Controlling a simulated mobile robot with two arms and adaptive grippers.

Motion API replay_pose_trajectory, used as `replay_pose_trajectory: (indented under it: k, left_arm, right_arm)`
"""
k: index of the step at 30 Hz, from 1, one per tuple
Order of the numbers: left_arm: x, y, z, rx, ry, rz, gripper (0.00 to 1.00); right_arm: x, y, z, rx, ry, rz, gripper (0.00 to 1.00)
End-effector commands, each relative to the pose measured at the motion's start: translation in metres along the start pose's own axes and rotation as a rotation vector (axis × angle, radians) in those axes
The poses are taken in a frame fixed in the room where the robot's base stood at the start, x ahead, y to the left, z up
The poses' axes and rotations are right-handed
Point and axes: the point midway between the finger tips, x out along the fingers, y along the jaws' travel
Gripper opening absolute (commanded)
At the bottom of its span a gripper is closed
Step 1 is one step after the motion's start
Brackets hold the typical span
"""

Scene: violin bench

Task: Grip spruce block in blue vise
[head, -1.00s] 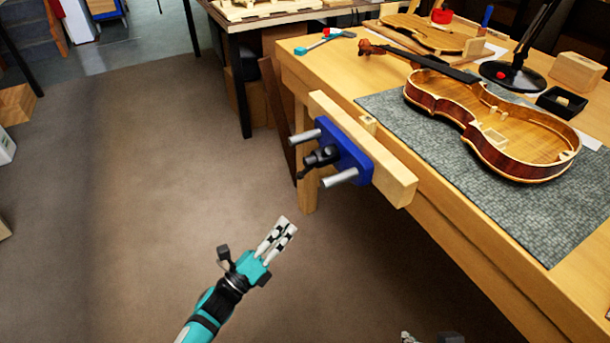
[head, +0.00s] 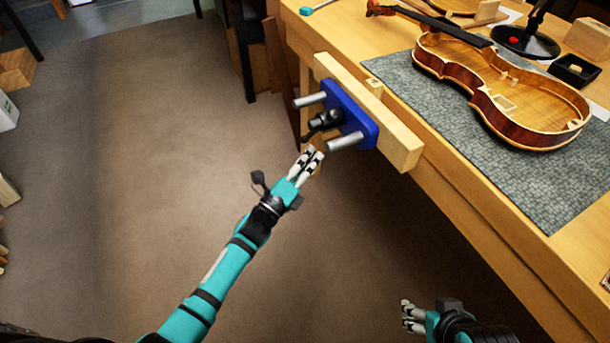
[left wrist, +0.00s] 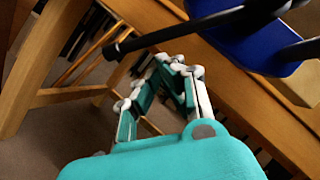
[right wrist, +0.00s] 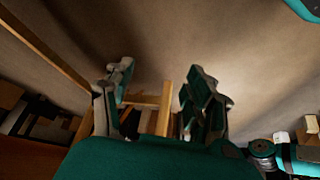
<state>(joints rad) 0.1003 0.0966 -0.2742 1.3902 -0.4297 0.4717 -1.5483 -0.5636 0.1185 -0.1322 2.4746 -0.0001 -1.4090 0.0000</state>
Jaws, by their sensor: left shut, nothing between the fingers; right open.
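The blue vise (head: 352,115) is mounted on the bench's front edge, with a long wooden jaw (head: 400,143), two steel rods and a black screw with a handle (head: 318,124). A small pale block (head: 374,87), likely the spruce block, sits upright between the wooden jaw and the bench; whether the jaw touches it I cannot tell. My left gripper (head: 312,155) is shut and empty, just below the handle. In the left wrist view the black handle bar (left wrist: 170,35) passes close above its fingertips. My right gripper (head: 404,316) is open and empty, low in front of the bench.
A violin body (head: 500,95) lies on a grey mat (head: 540,195) on the bench (head: 450,165). A black tray (head: 573,70), a lamp base (head: 525,42) and a wooden box (head: 588,38) stand behind it.

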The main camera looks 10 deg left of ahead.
Motion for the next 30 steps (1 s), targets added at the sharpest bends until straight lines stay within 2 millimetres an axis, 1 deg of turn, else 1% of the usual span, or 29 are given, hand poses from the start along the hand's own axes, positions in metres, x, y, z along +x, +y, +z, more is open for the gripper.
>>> replay_pose_trajectory:
  k: [1, 6, 20, 27, 30]
  left_arm:
    - [0.004, 0.000, 0.004, 0.001, 0.000, 0.000, 0.00]
    - [0.009, 0.000, 0.009, -0.002, 0.000, -0.001, 0.00]
    - [0.009, 0.001, 0.010, 0.004, 0.000, -0.003, 0.00]
    - [0.011, 0.003, 0.013, 0.035, 0.000, -0.020, 0.00]
    - [0.011, 0.003, 0.014, 0.041, 0.000, -0.023, 0.00]
  right_arm:
    - [0.000, 0.000, 0.000, 0.000, 0.002, 0.000, 0.56]
    - [0.000, 0.000, -0.001, 0.000, 0.004, 0.000, 0.56]
    - [0.002, 0.000, -0.004, 0.000, 0.021, 0.000, 0.56]
    - [0.006, -0.006, -0.041, -0.006, 0.198, -0.012, 0.56]
    - [0.005, -0.007, -0.049, -0.007, 0.234, -0.014, 0.56]
